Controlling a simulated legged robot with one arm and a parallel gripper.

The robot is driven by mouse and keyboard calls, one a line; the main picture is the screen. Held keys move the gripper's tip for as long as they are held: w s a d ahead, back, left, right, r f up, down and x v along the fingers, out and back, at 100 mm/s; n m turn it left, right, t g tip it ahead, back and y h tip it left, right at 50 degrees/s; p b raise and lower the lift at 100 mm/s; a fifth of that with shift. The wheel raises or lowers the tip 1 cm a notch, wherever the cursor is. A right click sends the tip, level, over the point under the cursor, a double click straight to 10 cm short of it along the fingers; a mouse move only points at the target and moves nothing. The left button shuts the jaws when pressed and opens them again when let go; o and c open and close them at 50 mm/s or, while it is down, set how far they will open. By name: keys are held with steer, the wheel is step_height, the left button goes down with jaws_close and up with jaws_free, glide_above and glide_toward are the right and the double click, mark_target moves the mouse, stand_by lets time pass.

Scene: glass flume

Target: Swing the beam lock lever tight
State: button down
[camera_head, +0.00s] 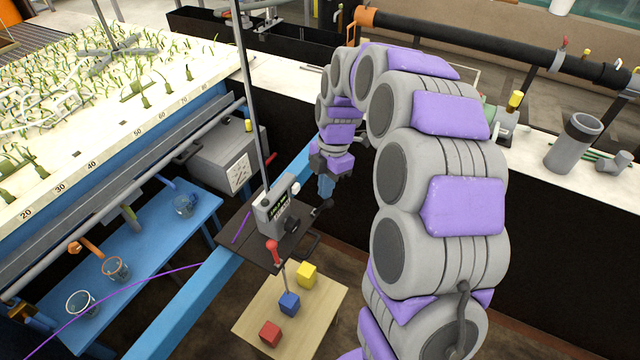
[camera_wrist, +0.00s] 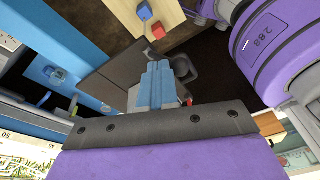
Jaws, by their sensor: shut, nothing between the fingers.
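A lever with a red grip (camera_head: 272,250) stands at the front edge of a dark plate (camera_head: 245,236) on the blue beam (camera_head: 190,312). A short black handle (camera_head: 322,207) sticks out at the plate's right side. The frames do not show which is the beam lock lever. My gripper (camera_head: 325,194) points down just above the black handle, right of the grey instrument box (camera_head: 272,212). Its blue fingers are together and empty. In the wrist view the shut fingertips (camera_wrist: 158,66) are over the dark plate (camera_wrist: 112,68), beside a dark rounded part (camera_wrist: 185,68). Contact cannot be told.
A wooden stand (camera_head: 320,312) holds yellow (camera_head: 307,274), blue (camera_head: 289,303) and red (camera_head: 270,333) cubes in front of the plate. A tall grey rod (camera_head: 250,90) rises behind the instrument box. A blue bench (camera_head: 150,250) with glass beakers lies left. A grey box (camera_head: 225,160) stands behind.

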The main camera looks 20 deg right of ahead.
steer(key=s+d+f+t+y+b, duration=0.3)
steer(key=s+d+f+b, duration=0.2)
steer(key=f+b, duration=0.2)
steer(key=shift+d+f+b, duration=0.15)
steer(key=shift+b, duration=0.45)
steer(key=shift+s+f+n, duration=0.1)
steer(key=shift+n, duration=0.2)
stand_by(0.6)
steer(key=shift+w+a+y, duration=0.3)
steer(key=shift+a, duration=0.05)
